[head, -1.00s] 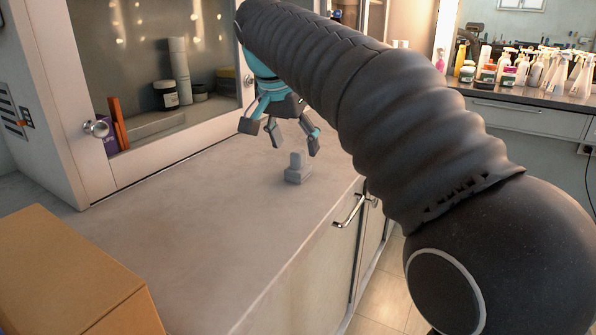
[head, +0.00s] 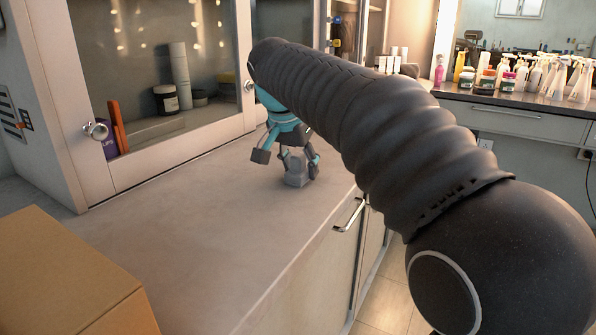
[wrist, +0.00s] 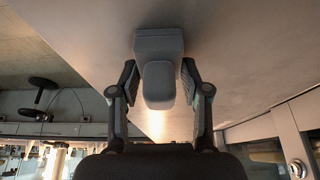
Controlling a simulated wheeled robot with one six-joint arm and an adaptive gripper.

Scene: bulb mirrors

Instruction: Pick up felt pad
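The felt pad (head: 297,173) is a small grey block with a wider base and a narrower raised part. It stands on the pale counter (head: 215,205) near its front edge. My gripper (head: 288,160), teal and dark grey, is low over it with its fingers spread around it. In the wrist view the pad (wrist: 158,82) lies between the two visible fingers of my gripper (wrist: 158,76). The fingers are apart, close beside the narrower part of the pad; I cannot tell whether they touch it. In the head view the fingers partly hide the pad's top.
A glass-fronted cabinet (head: 95,185) with jars and bottles stands behind the counter. A cardboard box (head: 65,265) is at the lower left. A metal handle (head: 348,215) sticks out from the counter front. The counter between box and pad is clear.

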